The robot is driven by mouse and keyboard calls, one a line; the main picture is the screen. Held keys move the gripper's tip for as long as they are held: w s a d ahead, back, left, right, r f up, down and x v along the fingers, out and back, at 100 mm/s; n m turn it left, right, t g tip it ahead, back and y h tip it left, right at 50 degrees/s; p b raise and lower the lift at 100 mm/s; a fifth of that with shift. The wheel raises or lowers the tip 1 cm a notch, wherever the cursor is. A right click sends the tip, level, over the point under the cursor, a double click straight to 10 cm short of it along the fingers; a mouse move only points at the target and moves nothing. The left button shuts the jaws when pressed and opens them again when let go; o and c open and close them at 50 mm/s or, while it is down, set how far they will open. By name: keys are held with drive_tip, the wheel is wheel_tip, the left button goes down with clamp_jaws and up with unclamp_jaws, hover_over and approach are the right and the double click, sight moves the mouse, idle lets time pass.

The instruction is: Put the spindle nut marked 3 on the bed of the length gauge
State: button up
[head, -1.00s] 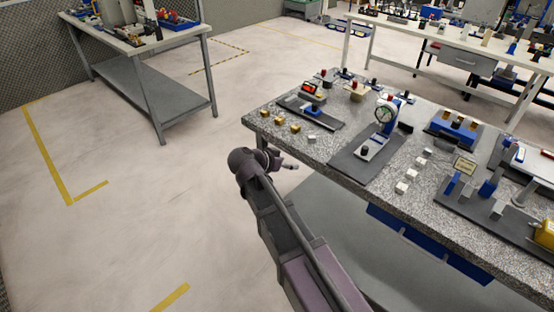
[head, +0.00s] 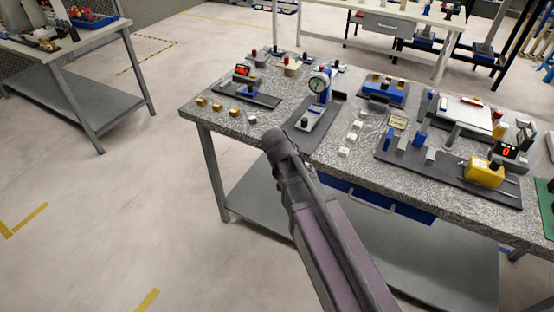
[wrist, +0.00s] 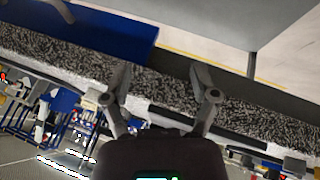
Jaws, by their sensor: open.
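Several small brass-coloured blocks (head: 217,106) stand in a row at the left front of the speckled bench in the head view. They may be the spindle nuts, but no number is readable. A device with a red display (head: 241,70) and a dark base plate (head: 262,101) stands just behind them. A dial gauge (head: 318,85) on a dark plate stands to its right. I cannot tell which is the length gauge. My gripper (wrist: 160,75) is open and empty in the wrist view, near the bench's edge.
The speckled bench (head: 295,150) has a blue drawer (head: 375,198) below its front edge. Several pale blocks (head: 349,139) stand right of the dial gauge. A larger fixture with a yellow block (head: 484,172) is at the right. Floor left of the bench is clear.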

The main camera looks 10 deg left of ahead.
drive_tip(key=s+d+f+g+y, duration=0.1)
drive_tip(key=s+d, duration=0.1)
drive_tip(key=d, duration=0.3)
drive_tip(key=s+d+n+g+y, duration=0.1)
drive_tip(key=s+d+y, duration=0.1)
drive_tip(key=d, duration=0.3)
drive_tip(key=s+d+f+n+g+y, duration=0.1)
drive_tip(key=s+d, duration=0.2)
drive_tip(key=d, duration=0.2)
drive_tip(key=shift+s+d+f, duration=0.15)
drive_tip(key=shift+s+f, duration=0.1)
drive_tip(key=shift+f, duration=0.05)
drive_tip(key=shift+s+d+g+y, duration=0.3)
drive_tip(key=shift+s+d+y, duration=0.1)
drive_tip(key=shift+d+y, duration=0.15)
drive_tip(key=shift+c, duration=1.3)
drive_tip(key=shift+a, duration=0.1)
